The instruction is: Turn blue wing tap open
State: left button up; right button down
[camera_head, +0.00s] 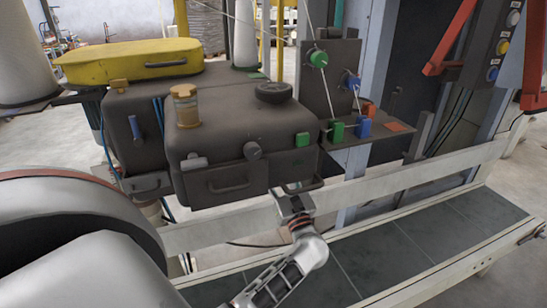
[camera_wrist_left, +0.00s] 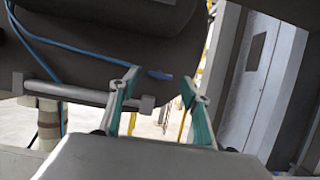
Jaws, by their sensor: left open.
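A blue upright handle (camera_head: 132,127) is on the front of the dark left box. A blue knob (camera_head: 353,82) is on the upright dark panel at the right. I cannot tell for sure which is the wing tap. My left gripper (camera_head: 295,196) appears below the right end of the dark main box, small and apart from both blue parts. In the left wrist view the left gripper (camera_wrist_left: 159,80) is open, with teal finger pads and nothing between them. Beyond the fingertips a small blue oval (camera_wrist_left: 160,75) shows on a dark box. My right gripper is not in view.
The dark main box (camera_head: 225,140) carries an amber-topped cylinder (camera_head: 186,105) and a black round cap (camera_head: 274,92). Green and blue blocks (camera_head: 363,128) sit on a shelf at right. A pale rail (camera_head: 390,187) and belt (camera_head: 400,250) run below. Blue hoses (camera_wrist_left: 50,65) hang at left.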

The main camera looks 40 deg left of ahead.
pick_arm(q)
jog(key=shift+x, duration=1.5)
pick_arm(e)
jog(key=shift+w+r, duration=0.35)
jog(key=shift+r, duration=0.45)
pick_arm(q)
jog(key=c, duration=1.1)
jog(key=shift+w+d+n+g+h+b, duration=0.1)
jog(key=shift+n+g+h+b, duration=0.15)
jog(key=shift+n+g+b, duration=2.15)
jog(key=shift+a+n+g+h+b, duration=0.15)
jog(key=shift+n+g+b, duration=0.3)
jog(key=shift+n+b, duration=3.8)
jog(key=shift+w+d+n+g+h+b, duration=0.25)
jog(key=shift+n+g+b, duration=1.2)
jog(key=shift+n+b, duration=1.85)
pick_arm(e)
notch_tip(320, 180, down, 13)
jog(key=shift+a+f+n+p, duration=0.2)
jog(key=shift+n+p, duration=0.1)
jog(key=shift+p, duration=0.15)
pick_arm(q)
jog(key=shift+s+a+r+n, duration=0.1)
jog(key=shift+s+n, duration=0.1)
jog(key=shift+n, duration=0.45)
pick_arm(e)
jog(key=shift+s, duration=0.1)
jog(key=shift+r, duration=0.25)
